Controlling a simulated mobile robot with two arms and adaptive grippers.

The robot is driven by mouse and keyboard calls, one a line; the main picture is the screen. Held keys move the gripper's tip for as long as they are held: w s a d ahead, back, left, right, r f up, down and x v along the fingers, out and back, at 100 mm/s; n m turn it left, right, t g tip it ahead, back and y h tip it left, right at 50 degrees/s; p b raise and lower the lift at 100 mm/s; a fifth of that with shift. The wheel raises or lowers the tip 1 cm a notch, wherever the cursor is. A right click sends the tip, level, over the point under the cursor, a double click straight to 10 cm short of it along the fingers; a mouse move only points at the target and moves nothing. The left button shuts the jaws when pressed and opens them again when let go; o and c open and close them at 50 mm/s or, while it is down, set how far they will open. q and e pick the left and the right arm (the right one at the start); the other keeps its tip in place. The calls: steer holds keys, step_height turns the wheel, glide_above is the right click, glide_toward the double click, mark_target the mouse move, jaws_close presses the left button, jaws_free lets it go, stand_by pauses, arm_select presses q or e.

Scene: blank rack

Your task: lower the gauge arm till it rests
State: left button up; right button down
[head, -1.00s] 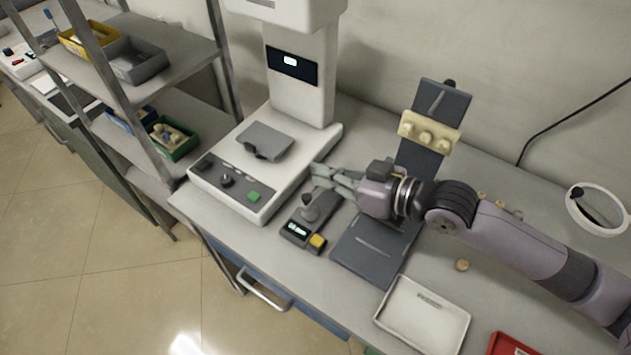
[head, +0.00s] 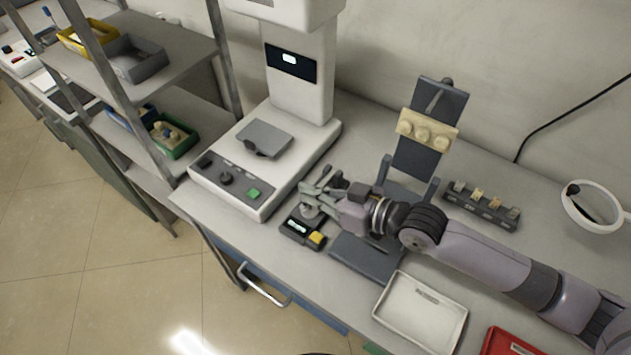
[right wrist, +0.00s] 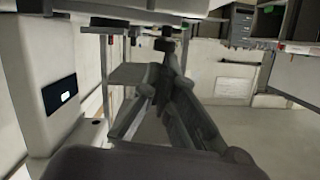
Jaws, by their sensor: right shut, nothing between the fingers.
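A small dark gauge (head: 303,230) with a lit display and a yellow button sits on the bench, right of the white machine. A grey rounded part (head: 311,209) stands on it; I cannot clearly make out the gauge arm or its angle. My right gripper (head: 317,187) is shut and empty, just above and behind the gauge, partly covering it. Whether it touches the gauge is unclear. Its dark fingers (right wrist: 165,75) also show in the right wrist view, where I cannot identify the gauge. My left gripper is not in view.
The white machine (head: 225,199) stands close on the left. A dark upright stand (head: 415,160) bears a cream block. A dark rack (head: 481,208) holds small blanks. A white tray (head: 420,314) and red tray (head: 510,342) lie in front. Shelving stands farther left.

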steer(key=shift+s+a+f, duration=0.15)
steer(key=shift+f, duration=0.15)
steer(key=shift+r, duration=0.15)
